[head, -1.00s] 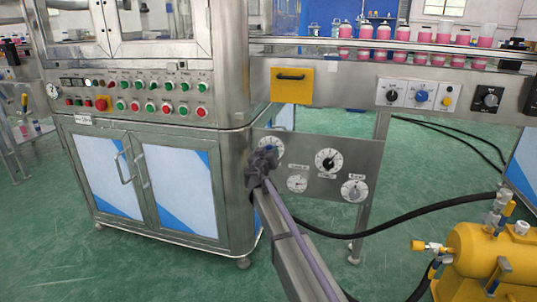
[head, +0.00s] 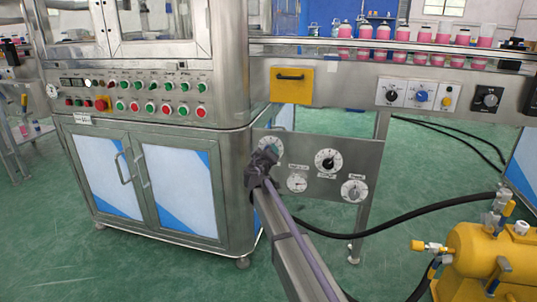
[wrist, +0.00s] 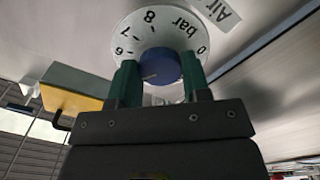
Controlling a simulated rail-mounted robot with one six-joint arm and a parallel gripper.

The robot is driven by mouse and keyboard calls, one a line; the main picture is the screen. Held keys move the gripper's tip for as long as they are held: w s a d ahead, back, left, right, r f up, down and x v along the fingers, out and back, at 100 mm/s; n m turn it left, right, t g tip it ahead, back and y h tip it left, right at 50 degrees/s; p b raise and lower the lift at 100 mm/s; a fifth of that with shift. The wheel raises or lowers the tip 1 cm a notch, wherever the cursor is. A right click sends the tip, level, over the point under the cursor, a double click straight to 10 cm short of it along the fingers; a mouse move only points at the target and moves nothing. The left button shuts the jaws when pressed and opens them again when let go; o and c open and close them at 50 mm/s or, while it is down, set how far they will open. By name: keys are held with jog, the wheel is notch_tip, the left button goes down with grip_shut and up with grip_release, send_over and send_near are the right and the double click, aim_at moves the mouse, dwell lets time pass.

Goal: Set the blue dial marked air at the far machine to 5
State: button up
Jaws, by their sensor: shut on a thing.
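The blue dial marked Air (wrist: 160,66) shows in the wrist view as a round blue knob on a white scale plate (wrist: 150,22). The scale appears upside down; 6, 8, bar and 0 can be read, while its lower part is hidden behind the fingers and knob. A faint orange mark shows on the knob's face, but I cannot tell its exact reading. My gripper (wrist: 158,84) has its green fingers shut on the knob, one on each side. In the head view my gripper (head: 262,160) covers much of the dial; only part of its white plate (head: 275,143) shows.
Other dials (head: 327,160) sit close by on the same metal panel (head: 335,192). The steel cabinet (head: 170,190) stands just left of my gripper. A yellow box (head: 291,85) is above it. A yellow tank (head: 490,262) and black hose (head: 400,225) lie to the right.

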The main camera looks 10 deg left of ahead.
jog(key=o, duration=0.9)
jog(key=shift+s, duration=0.1)
jog(key=s, duration=0.3)
jog(key=s+a, duration=0.1)
jog(key=s, duration=0.6)
jog(key=shift+s+a, duration=0.25)
jog(key=shift+a, duration=0.15)
